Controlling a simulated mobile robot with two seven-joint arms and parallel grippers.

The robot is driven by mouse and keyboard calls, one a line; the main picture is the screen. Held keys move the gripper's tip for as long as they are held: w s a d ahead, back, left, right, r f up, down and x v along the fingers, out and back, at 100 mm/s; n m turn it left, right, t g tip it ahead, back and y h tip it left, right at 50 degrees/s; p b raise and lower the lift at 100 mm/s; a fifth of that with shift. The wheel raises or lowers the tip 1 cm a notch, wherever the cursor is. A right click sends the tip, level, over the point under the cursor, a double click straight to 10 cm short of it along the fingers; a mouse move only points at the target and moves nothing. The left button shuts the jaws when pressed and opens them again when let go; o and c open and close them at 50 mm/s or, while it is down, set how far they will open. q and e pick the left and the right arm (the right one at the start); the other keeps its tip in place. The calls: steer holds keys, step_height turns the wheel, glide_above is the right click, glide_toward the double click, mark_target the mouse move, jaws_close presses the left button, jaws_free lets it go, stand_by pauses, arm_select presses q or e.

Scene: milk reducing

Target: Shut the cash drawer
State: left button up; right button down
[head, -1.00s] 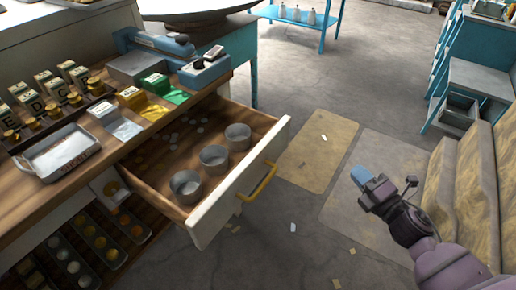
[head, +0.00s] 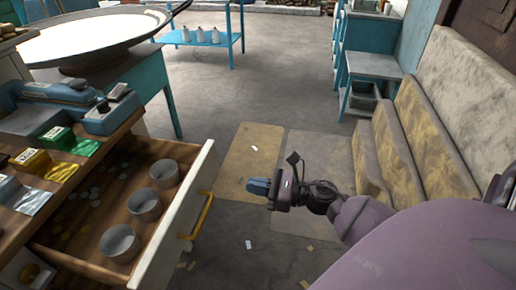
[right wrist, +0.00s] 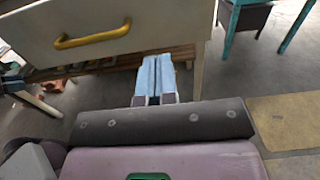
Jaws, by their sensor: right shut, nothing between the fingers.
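The cash drawer (head: 182,220) stands pulled out from the wooden counter, with three round metal cups and scattered coins inside. Its white front carries a yellow handle (head: 198,216). My right gripper (head: 258,187) is shut and empty, to the right of the drawer front and apart from it in the head view. In the right wrist view the blue fingertips (right wrist: 154,75) are together, pointing toward the lower right part of the white drawer front (right wrist: 150,40), with the yellow handle (right wrist: 92,36) to their upper left. My left gripper is not in view.
The counter holds colored packets (head: 62,140) and a blue-grey device (head: 60,95). Padded seating (head: 410,130) runs along the right. The floor between has mats (head: 250,160) and small scraps.

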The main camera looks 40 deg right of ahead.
mark_target(207, 177)
steer(key=x, duration=0.9)
steer(key=shift+w+a+p, duration=0.15)
steer(key=shift+w+p, duration=0.1)
steer(key=shift+p, duration=0.05)
steer(key=shift+w+a, duration=0.35)
steer(key=b+x, duration=0.3)
steer(key=x, duration=2)
steer(key=shift+f, duration=0.15)
steer(key=shift+w+a, duration=0.4)
steer(key=shift+w, duration=0.1)
steer(key=shift+r, duration=0.4)
steer(key=shift+w+r, duration=0.1)
